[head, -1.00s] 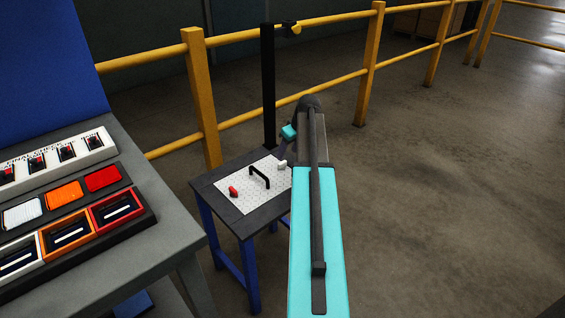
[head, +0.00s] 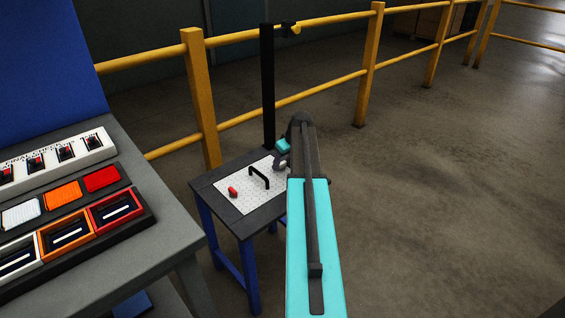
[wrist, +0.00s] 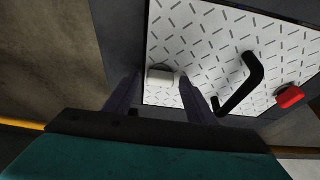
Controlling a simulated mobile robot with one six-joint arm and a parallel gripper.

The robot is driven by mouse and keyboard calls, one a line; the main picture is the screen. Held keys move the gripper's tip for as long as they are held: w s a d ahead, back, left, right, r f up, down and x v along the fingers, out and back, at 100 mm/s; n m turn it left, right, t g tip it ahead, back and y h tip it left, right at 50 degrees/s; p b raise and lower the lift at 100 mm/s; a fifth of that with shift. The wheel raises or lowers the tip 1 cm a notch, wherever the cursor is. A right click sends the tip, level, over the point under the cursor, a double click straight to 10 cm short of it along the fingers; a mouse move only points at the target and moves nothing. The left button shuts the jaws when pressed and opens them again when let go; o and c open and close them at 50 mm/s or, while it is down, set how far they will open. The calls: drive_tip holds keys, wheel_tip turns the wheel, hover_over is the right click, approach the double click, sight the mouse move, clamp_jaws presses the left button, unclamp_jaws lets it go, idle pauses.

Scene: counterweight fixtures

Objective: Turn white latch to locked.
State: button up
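The white latch (wrist: 160,78) is a small pale block on a white patterned plate (wrist: 195,40) in the wrist view. My gripper (wrist: 158,88) is open, its two dark fingers spread to the left and right of the latch. I cannot tell whether they touch it or how far above the plate they are. In the head view my gripper (head: 282,164) is over the far right part of the plate and hides the latch. A red latch (wrist: 290,96) and a black handle (wrist: 245,82) are on the same plate, to the right in the wrist view.
The plate lies on a small dark table (head: 248,220) with blue legs. A grey bench (head: 175,235) with coloured trays and a switch strip stands at the left. A black post (head: 268,90) and a yellow railing (head: 330,83) stand behind. The floor at right is clear.

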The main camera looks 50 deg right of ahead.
drive_tip(key=c, duration=0.9)
drive_tip(key=shift+a+m, duration=0.1)
drive_tip(key=shift+m, duration=0.2)
drive_tip(key=shift+a+r+m+g+h+p, duration=0.15)
drive_tip(key=shift+m+h+p, duration=0.2)
drive_tip(key=shift+m+p, duration=0.35)
drive_tip(key=shift+f+m+g+h+p, duration=0.15)
drive_tip(key=shift+m+h+p, duration=0.2)
drive_tip(key=shift+m, duration=0.65)
drive_tip(key=m+p, duration=0.1)
drive_tip(key=m, duration=0.1)
drive_tip(key=m+g+h, duration=0.1)
drive_tip(key=m, duration=0.1)
drive_tip(key=shift+w+m+h+p, duration=0.2)
drive_tip(key=shift+m+h+p, duration=0.1)
drive_tip(key=shift+m+p, duration=0.1)
drive_tip(key=m+g, duration=0.1)
drive_tip(key=m, duration=0.4)
drive_tip(key=shift+w+a+g+h+p, duration=0.1)
drive_tip(key=shift+w+g+h+p, duration=0.1)
drive_tip(key=shift+g+h+p, duration=0.15)
drive_tip(key=shift+m+g+h, duration=0.25)
drive_tip(key=shift+m+g, duration=0.5)
drive_tip(key=shift+m, duration=1.15)
